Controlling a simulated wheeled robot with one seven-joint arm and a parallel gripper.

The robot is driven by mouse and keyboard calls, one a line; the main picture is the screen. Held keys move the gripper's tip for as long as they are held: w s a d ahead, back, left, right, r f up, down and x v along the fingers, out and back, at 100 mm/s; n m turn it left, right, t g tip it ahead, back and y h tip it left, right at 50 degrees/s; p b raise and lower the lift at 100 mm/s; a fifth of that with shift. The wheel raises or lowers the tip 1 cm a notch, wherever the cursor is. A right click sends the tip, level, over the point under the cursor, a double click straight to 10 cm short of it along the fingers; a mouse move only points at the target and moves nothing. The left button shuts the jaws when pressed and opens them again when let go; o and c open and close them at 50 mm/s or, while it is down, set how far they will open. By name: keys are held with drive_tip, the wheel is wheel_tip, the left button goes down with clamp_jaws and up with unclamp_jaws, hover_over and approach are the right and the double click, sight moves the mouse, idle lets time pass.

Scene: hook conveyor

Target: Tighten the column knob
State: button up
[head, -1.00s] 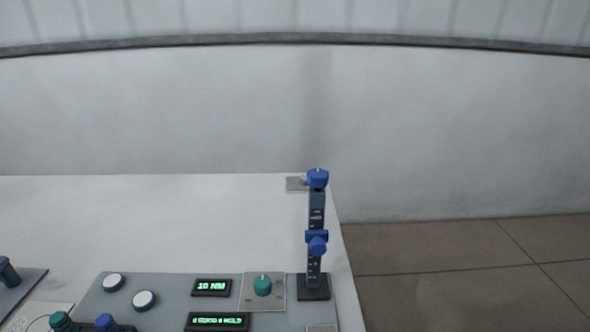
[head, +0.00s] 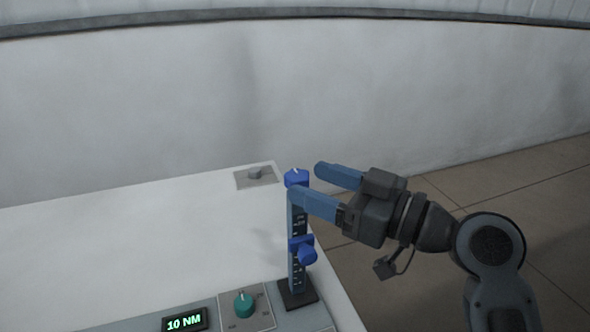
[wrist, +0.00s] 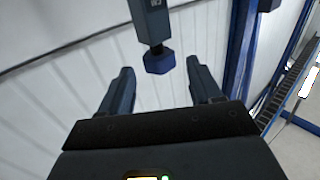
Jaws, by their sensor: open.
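The column (head: 298,225) is a slim grey-blue upright post with scale marks, standing on a dark base at the table's right edge. A blue knob with a white mark (head: 296,177) tops it, and a second blue knob (head: 305,255) sits on a slider about halfway down. My gripper (head: 307,182) is open, its blue fingers reaching in from the right at the height of the top knob. In the wrist view my gripper (wrist: 160,68) shows the top knob (wrist: 158,61) in the gap by the fingertips, with the column upside down. I see no grip on it.
A panel with a teal dial (head: 243,303) and a green "10 NM" display (head: 185,321) lies left of the column base. A small grey plate with a round button (head: 255,176) is behind the column. The white tabletop (head: 130,250) is mostly clear.

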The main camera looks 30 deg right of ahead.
sight(299, 175)
drive_tip(key=shift+p+x, duration=0.4)
drive_tip(key=shift+x, duration=1.45)
drive_tip(key=shift+c, duration=0.5)
drive_tip(key=c, duration=0.8)
